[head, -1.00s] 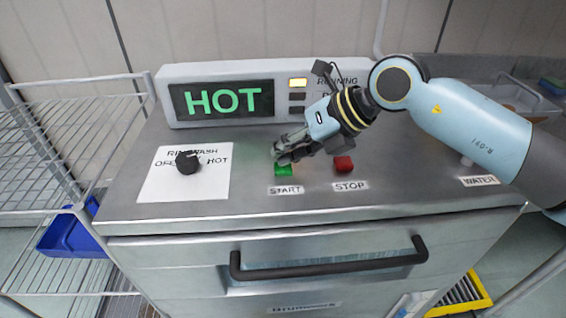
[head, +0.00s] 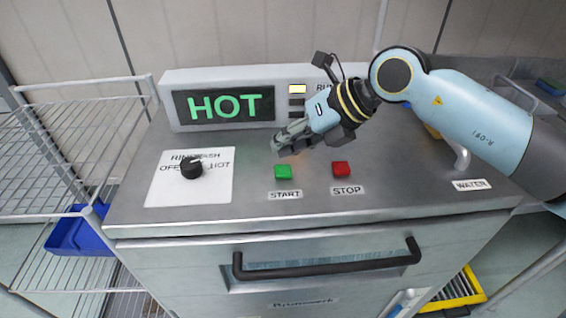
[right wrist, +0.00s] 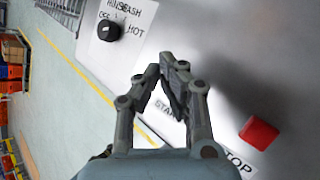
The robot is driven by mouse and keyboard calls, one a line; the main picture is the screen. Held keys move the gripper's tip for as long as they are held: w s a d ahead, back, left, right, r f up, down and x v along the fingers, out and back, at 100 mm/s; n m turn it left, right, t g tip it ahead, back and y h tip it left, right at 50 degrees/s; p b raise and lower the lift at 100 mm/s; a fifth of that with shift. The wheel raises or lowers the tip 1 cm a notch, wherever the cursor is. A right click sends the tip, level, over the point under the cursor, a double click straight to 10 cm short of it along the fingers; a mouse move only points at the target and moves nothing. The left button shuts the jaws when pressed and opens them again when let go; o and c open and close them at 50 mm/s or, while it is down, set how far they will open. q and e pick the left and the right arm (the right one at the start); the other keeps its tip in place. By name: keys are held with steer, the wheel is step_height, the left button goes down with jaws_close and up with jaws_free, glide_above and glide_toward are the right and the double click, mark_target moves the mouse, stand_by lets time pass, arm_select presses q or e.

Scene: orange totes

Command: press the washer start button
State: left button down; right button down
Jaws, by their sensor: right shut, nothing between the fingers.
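The green START button (head: 283,172) is on the washer's steel top (head: 240,185), with its START label just in front. My right gripper (head: 279,146) is shut and empty, its fingertips above and behind the green button and apart from it. In the right wrist view the shut fingers (right wrist: 172,76) hide the green button and part of the START label (right wrist: 165,108). The display (head: 224,105) reads HOT in green. The top lamp (head: 297,89) beside it is lit yellow, its label partly hidden by my arm. My left gripper is not in view.
The red STOP button (head: 341,168) is close on the right of the green one. A black knob (head: 191,168) stands on a white plate at left. A dark handle bar (head: 325,268) crosses the washer's front. Wire shelving (head: 70,160) stands at left.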

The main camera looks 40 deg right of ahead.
mark_target(285, 167)
steer(key=shift+r+p, duration=1.45)
steer(key=shift+r, duration=0.45)
steer(key=shift+f, duration=0.1)
